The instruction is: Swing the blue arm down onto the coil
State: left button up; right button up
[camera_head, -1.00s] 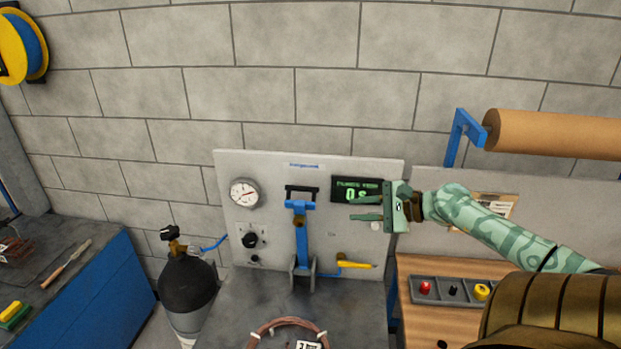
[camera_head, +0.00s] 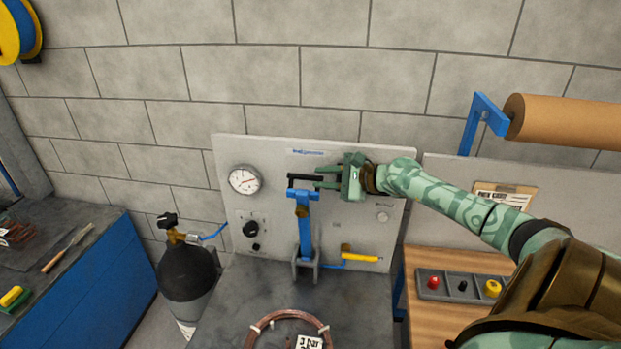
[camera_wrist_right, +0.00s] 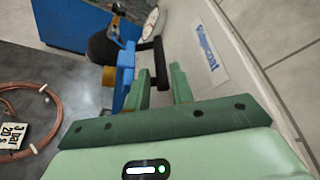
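The blue arm (camera_head: 306,232) stands upright on its grey bracket at the back of the bench, with a black crossbar handle (camera_head: 293,184) at its top. The copper coil (camera_head: 258,329) lies on the bench in front of it, partly cut off by the picture edge, with a "3 bar 20 s" tag. My right gripper (camera_head: 318,177) is open, its fingers pointing left at the handle's right end. In the right wrist view the black handle (camera_wrist_right: 160,60) shows between the open fingertips (camera_wrist_right: 160,72); contact cannot be told. My left gripper is not in view.
A pale panel (camera_head: 290,150) with a gauge (camera_head: 244,179) and knobs stands just behind the arm. A yellow-handled lever (camera_head: 360,257) sits right of the bracket. The bench between arm and coil is clear.

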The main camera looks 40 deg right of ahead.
aim_at(312, 178)
jog(key=x, duration=0.4)
jog(key=shift+w, duration=0.15)
jog(key=shift+a, duration=0.1)
